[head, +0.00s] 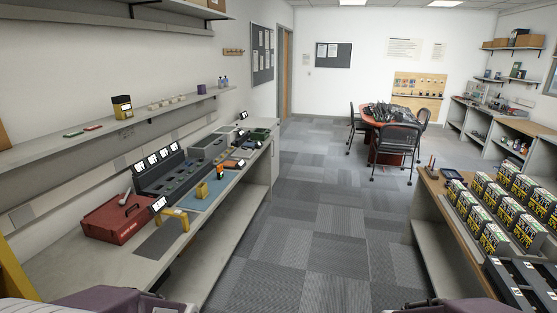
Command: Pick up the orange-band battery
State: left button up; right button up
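I cannot make out which object is the orange-band battery; the small items are too far off to read bands. An orange and dark item (234,164) lies toward the far part of the left bench, beyond the blue mat (212,184). A yellow block (202,190) stands at the mat's near-left edge. A dark charger rack (168,175) with several small screens stands behind the mat. Purple parts of my arms show at the bottom left and bottom right edges. Neither gripper's fingers can be seen.
The left bench (98,262) also holds a red toolbox (114,219), a yellow item (175,217) and a dark mat (160,239). Several boxed goods (492,240) crowd the right table. A table with chairs (396,146) stands farther back. The carpet aisle (300,230) between is clear.

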aim_at(219, 169)
jog(key=i, duration=0.85)
jog(key=i+l+u, duration=0.1)
jog(key=i, duration=0.75)
jog(key=i+l, duration=0.15)
jog(key=i, duration=0.7)
jog(key=i+j+u, duration=0.15)
jog(key=i+u, duration=0.8)
jog(key=i+l+u, duration=0.15)
jog(key=i+u, duration=0.15)
jog(key=u, duration=1.1)
